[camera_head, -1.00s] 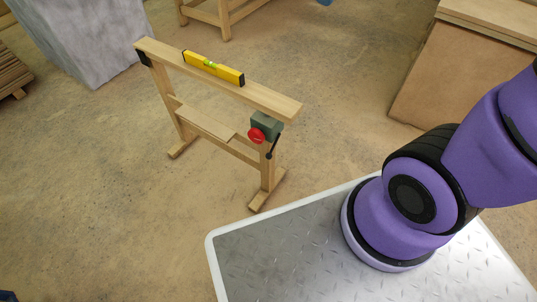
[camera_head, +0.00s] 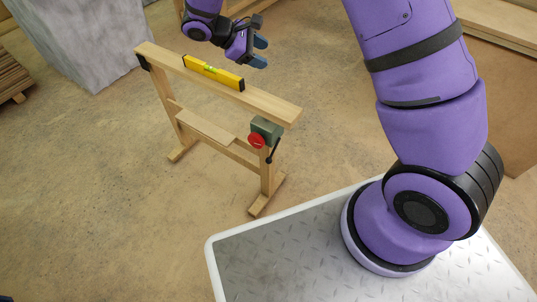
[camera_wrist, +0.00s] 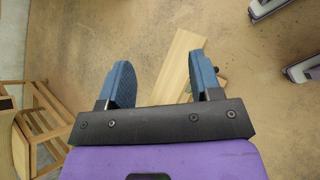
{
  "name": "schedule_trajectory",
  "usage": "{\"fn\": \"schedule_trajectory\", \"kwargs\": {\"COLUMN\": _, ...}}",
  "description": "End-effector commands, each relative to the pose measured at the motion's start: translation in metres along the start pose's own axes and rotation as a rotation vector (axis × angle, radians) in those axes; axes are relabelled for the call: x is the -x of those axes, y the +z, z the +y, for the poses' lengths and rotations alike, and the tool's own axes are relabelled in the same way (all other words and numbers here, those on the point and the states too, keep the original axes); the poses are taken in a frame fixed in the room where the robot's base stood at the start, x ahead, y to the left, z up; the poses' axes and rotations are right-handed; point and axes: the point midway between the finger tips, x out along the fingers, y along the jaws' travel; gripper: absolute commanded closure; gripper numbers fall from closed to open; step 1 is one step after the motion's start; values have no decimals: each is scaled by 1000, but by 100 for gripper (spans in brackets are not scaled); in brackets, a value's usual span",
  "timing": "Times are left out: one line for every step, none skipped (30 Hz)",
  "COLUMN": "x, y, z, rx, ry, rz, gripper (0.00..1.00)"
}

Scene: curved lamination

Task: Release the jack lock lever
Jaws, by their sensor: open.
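The jack (camera_head: 266,129) is a grey-green box near the right end of a wooden trestle. It has a red round knob (camera_head: 256,140) on its front and a dark lever (camera_head: 272,153) hanging down on its right side. My gripper (camera_head: 261,51) is above and behind the trestle's top beam, open and empty, apart from the jack. In the wrist view the two blue fingers (camera_wrist: 163,80) are spread, with part of a wooden beam (camera_wrist: 180,66) below them. The jack is mostly hidden there.
A yellow spirit level (camera_head: 213,72) lies on the trestle's top beam (camera_head: 271,101). A grey block (camera_head: 85,40) stands at the back left and a wooden crate (camera_head: 500,115) at the right. The floor in front of the trestle is clear.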

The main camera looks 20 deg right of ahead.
Motion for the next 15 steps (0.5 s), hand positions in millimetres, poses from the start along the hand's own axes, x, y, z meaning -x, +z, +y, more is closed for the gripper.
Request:
{"fn": "schedule_trajectory", "kwargs": {"x": -6, "y": -19, "z": -4, "rx": 39, "ry": 23, "rz": -28, "gripper": 42}}
{"fn": "schedule_trajectory", "kwargs": {"x": -9, "y": -29, "z": -6, "rx": 59, "ry": 38, "rz": -43, "gripper": 42}}
{"fn": "schedule_trajectory", "kwargs": {"x": -13, "y": -42, "z": -10, "rx": 87, "ry": 58, "rz": -62, "gripper": 42}}
{"fn": "schedule_trajectory", "kwargs": {"x": -16, "y": -52, "z": -12, "rx": 107, "ry": 73, "rz": -76, "gripper": 42}}
{"fn": "schedule_trajectory", "kwargs": {"x": -20, "y": -62, "z": -14, "rx": 127, "ry": 87, "rz": -91, "gripper": 42}}
{"fn": "schedule_trajectory", "kwargs": {"x": -24, "y": -75, "z": -18, "rx": 154, "ry": 108, "rz": -110, "gripper": 42}}
{"fn": "schedule_trajectory", "kwargs": {"x": -27, "y": -84, "z": -21, "rx": 174, "ry": 123, "rz": -124, "gripper": 42}}
{"fn": "schedule_trajectory", "kwargs": {"x": -31, "y": -94, "z": -25, "rx": 195, "ry": 139, "rz": -138, "gripper": 42}}
{"fn": "schedule_trajectory", "kwargs": {"x": -36, "y": -107, "z": -29, "rx": 220, "ry": 159, "rz": -157, "gripper": 42}}
{"fn": "schedule_trajectory", "kwargs": {"x": -40, "y": -116, "z": -33, "rx": 240, "ry": 176, "rz": -171, "gripper": 42}}
{"fn": "schedule_trajectory", "kwargs": {"x": -44, "y": -126, "z": -37, "rx": 260, "ry": 191, "rz": -184, "gripper": 42}}
{"fn": "schedule_trajectory", "kwargs": {"x": -49, "y": -138, "z": -42, "rx": 285, "ry": 213, "rz": -202, "gripper": 42}}
{"fn": "schedule_trajectory", "kwargs": {"x": -54, "y": -147, "z": -47, "rx": 305, "ry": 229, "rz": -215, "gripper": 42}}
{"fn": "schedule_trajectory", "kwargs": {"x": -58, "y": -156, "z": -52, "rx": 324, "ry": 246, "rz": -229, "gripper": 42}}
{"fn": "schedule_trajectory", "kwargs": {"x": -64, "y": -168, "z": -58, "rx": 350, "ry": 267, "rz": -247, "gripper": 42}}
